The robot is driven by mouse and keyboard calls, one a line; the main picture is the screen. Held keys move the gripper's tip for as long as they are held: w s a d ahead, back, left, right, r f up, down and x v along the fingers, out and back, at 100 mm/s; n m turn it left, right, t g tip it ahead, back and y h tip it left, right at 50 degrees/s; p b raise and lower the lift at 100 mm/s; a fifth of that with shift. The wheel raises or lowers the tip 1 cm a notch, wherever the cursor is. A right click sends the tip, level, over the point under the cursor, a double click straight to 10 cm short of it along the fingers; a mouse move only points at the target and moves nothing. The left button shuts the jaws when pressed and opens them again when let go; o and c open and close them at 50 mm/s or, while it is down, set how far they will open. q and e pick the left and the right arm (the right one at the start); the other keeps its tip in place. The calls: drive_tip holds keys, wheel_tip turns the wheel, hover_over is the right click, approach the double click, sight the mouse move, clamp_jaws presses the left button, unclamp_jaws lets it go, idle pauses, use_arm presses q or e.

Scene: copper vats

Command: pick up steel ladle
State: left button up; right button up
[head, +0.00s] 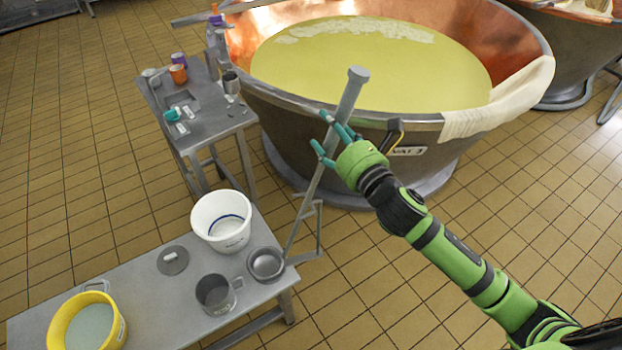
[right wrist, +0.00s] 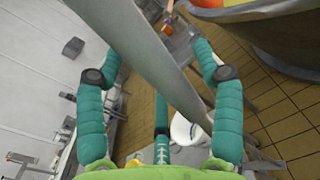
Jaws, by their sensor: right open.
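The steel ladle has a round bowl (head: 267,264) at the right end of the low bench. Its long grey handle (head: 345,100) rises at a tilt toward the upper right, ending in a wider knob. My right gripper (head: 322,135) has its teal fingers spread beside the upper handle. In the right wrist view, the handle (right wrist: 135,35) runs diagonally between the spread fingers of the open gripper (right wrist: 157,60). Whether any finger touches it I cannot tell. My left gripper is not in view.
The low bench (head: 150,290) also holds a white bucket (head: 222,222), a metal jug (head: 216,294) and a yellow tub (head: 87,322). A copper vat (head: 300,103) of yellow liquid stands behind the gripper. A small side table (head: 205,125) carries cups. The tiled floor at right is clear.

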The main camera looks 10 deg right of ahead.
clamp_jaws()
drive_tip(key=shift+r, duration=0.1)
drive_tip(key=shift+r, duration=0.2)
wheel_tip(320, 180, up, 9)
drive_tip(key=shift+f, duration=0.1)
wheel_tip(320, 180, up, 8)
drive_tip(key=p, duration=0.7)
drive_tip(key=shift+p, duration=0.4)
drive_tip(key=shift+f, duration=0.2)
